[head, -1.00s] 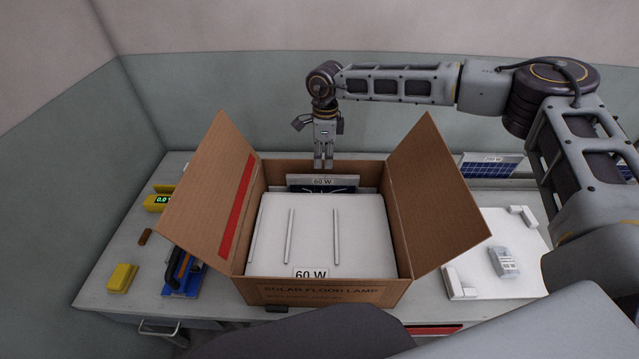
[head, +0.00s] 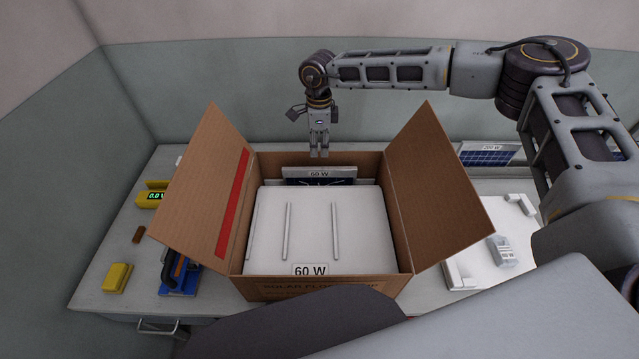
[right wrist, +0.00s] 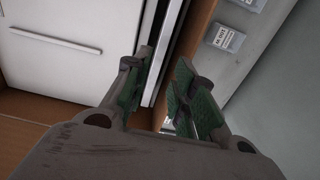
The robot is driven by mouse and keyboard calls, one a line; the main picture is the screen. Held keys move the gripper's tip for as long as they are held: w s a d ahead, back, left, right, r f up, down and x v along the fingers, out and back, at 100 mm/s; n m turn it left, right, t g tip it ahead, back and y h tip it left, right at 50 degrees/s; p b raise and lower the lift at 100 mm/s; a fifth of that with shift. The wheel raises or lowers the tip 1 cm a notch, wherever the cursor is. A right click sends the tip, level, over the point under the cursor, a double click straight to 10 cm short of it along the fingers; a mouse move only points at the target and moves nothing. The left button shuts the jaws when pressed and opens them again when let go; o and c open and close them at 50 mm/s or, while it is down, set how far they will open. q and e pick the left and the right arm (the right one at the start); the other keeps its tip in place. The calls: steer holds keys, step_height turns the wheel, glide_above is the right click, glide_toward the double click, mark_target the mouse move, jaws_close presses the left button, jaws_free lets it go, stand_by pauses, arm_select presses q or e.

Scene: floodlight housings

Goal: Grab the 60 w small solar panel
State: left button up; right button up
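The 60 W small solar panel (head: 319,182) stands upright at the back of the open cardboard box (head: 330,288), with a "60 W" label on its top edge. Only its upper strip shows; the white 60 W housing (head: 318,228) hides the rest. My right gripper (head: 319,153) points down just above the panel's top edge, near the box's back wall. In the right wrist view the right gripper (right wrist: 167,82) is open with green-padded fingers apart. A thin pale edge and the brown box wall show between and beyond them. My left gripper is not in view.
The box's side flaps (head: 208,190) stand open to both sides. Another solar panel (head: 487,154) stands at the back right. A yellow block (head: 117,278) and a blue-based tool (head: 180,280) lie left.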

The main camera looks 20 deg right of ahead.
mark_target(319, 168)
steer(key=shift+f+p, duration=0.4)
steer(key=shift+f, duration=3.15)
steer(key=shift+w+f+p, duration=0.1)
steer(key=shift+f+p, duration=0.55)
steer(key=shift+f, duration=1.95)
jaws_close()
